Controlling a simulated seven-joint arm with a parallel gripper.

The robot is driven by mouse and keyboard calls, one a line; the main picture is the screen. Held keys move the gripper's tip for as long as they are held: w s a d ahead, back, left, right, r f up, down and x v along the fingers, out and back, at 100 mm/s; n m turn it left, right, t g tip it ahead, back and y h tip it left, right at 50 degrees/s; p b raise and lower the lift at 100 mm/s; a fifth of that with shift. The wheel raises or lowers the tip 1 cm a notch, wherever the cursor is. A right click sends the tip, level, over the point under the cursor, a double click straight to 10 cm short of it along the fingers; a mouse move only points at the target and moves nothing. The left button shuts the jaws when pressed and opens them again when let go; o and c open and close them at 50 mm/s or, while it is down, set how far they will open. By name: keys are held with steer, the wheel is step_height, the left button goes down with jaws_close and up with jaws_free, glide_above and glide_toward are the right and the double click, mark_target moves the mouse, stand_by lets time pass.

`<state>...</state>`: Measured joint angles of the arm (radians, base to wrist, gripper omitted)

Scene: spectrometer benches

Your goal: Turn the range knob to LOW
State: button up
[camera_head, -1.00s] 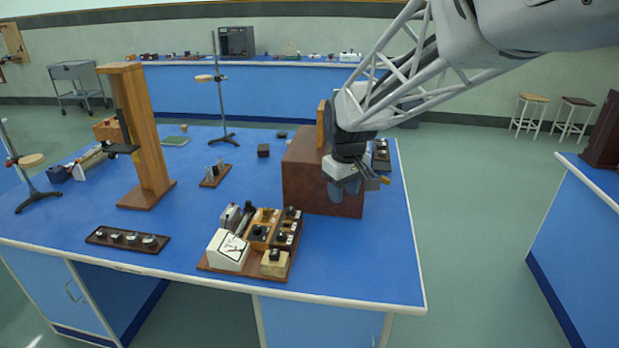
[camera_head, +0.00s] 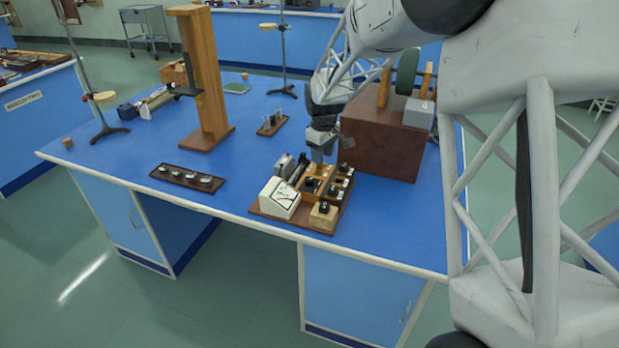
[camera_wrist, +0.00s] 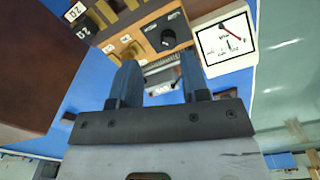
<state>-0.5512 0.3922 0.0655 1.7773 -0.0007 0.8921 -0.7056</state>
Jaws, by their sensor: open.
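A brown instrument board (camera_head: 283,222) stands near the front edge of the blue bench. On it, a wooden panel (camera_wrist: 144,42) carries a round black knob (camera_wrist: 168,38), also visible in the head view (camera_head: 310,186). Small labels beside this knob are too small to read, so I cannot tell its setting or whether it is the range knob. Another dark knob (camera_head: 323,208) sits on a cream block at the board's front right. My gripper (camera_wrist: 160,70) is open and empty above the back of the board, pointing down, its fingers apart from the black knob.
A white needle meter (camera_head: 281,197) stands beside the knob panel. A large brown box (camera_head: 385,140) is close behind and right of my gripper. A dark strip with several knobs (camera_head: 187,178) lies to the left, and a wooden post (camera_head: 203,75) stands behind it.

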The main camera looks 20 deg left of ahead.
steer(key=n, duration=0.1)
glide_above(309, 179)
step_height(309, 179, down, 3)
steer(key=shift+w+f, duration=0.15)
steer(key=shift+f, duration=0.05)
steer(key=shift+f, duration=0.1)
steer(key=shift+f, duration=3.8)
steer(key=c, duration=0.6)
steer(key=shift+c, duration=0.2)
